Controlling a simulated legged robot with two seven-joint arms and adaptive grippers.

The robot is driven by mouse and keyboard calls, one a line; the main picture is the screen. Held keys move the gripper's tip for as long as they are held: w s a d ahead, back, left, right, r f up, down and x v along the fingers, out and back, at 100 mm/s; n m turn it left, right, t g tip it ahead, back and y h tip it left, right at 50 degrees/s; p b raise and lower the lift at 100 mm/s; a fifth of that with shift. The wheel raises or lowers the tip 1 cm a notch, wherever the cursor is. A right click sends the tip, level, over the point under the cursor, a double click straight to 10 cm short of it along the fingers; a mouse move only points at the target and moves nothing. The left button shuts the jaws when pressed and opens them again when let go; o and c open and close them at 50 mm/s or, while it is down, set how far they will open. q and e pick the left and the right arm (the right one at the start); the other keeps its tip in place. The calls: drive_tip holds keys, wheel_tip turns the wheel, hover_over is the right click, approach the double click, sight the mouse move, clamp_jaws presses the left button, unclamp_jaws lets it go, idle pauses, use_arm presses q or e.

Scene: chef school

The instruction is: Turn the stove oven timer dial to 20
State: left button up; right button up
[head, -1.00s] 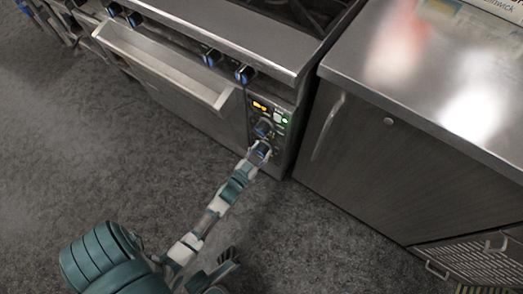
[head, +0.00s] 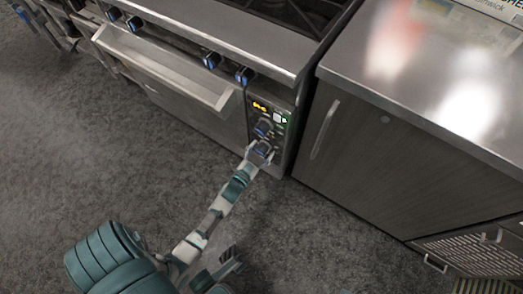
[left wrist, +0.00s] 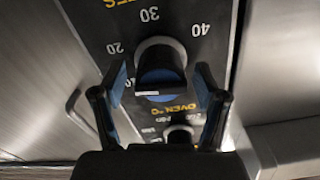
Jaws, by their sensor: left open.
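The timer dial (left wrist: 162,62) is a dark round knob in the left wrist view, with 20 to its left, 30 above it and 40 to its right. A white line marks its lower side in that picture. My left gripper (left wrist: 160,88) is open, with one blue-padded finger on each side of the dial; I cannot tell whether they touch it. In the head view my left gripper (head: 260,153) is at the lower knob of the stove's control panel (head: 281,146), partly covering it.
Another knob (left wrist: 180,135) and an "OVEN °C" label are below the dial in the left wrist view. The oven door handle (head: 170,70) juts out left of the panel. A steel cabinet (head: 375,150) stands to the right. The floor (head: 110,160) in front is clear.

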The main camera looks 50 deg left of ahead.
use_arm(q)
drive_tip(key=shift+s, duration=0.25)
drive_tip(key=v, duration=1.1)
drive_tip(key=shift+s, duration=0.2)
